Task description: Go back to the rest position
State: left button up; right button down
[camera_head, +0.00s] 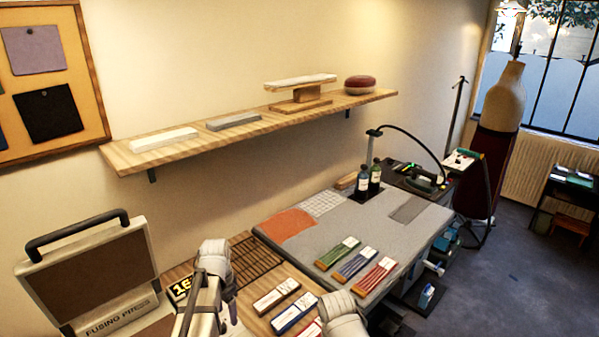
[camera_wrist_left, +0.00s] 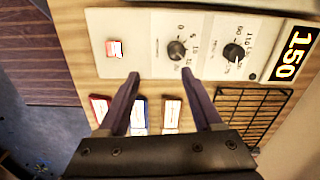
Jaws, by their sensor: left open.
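My left gripper (camera_wrist_left: 160,73) is open and empty in the left wrist view, its two dark fingers apart over the front edge of a pale control panel (camera_wrist_left: 205,25). Between and beside the fingers lie red, blue and brown labelled packs, partly covered by them. In the head view a white part of my arm (camera_head: 215,262) stands beside the open fusing press (camera_head: 88,275); the fingertips are hard to make out there. My other arm's white link (camera_head: 342,318) shows at the bottom edge, without its gripper.
The panel has two dials (camera_wrist_left: 177,50), a red switch (camera_wrist_left: 114,49) and a number display (camera_wrist_left: 291,54). A black wire rack (camera_head: 245,262) lies behind my arm. The grey ironing mat (camera_head: 345,228) holds several striped packs and two bottles. A wooden shelf (camera_head: 240,128) hangs above.

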pick_arm(q)
jog(key=s+d+n, duration=0.1)
jog(key=s+d, duration=0.6)
jog(key=d, duration=0.2)
jog(key=s+d+f+n+y+b, duration=0.1)
jog(key=s+d+n, duration=0.1)
jog(key=s+d, duration=0.5)
jog(key=d, duration=0.3)
jog(key=shift+s+d, duration=0.2)
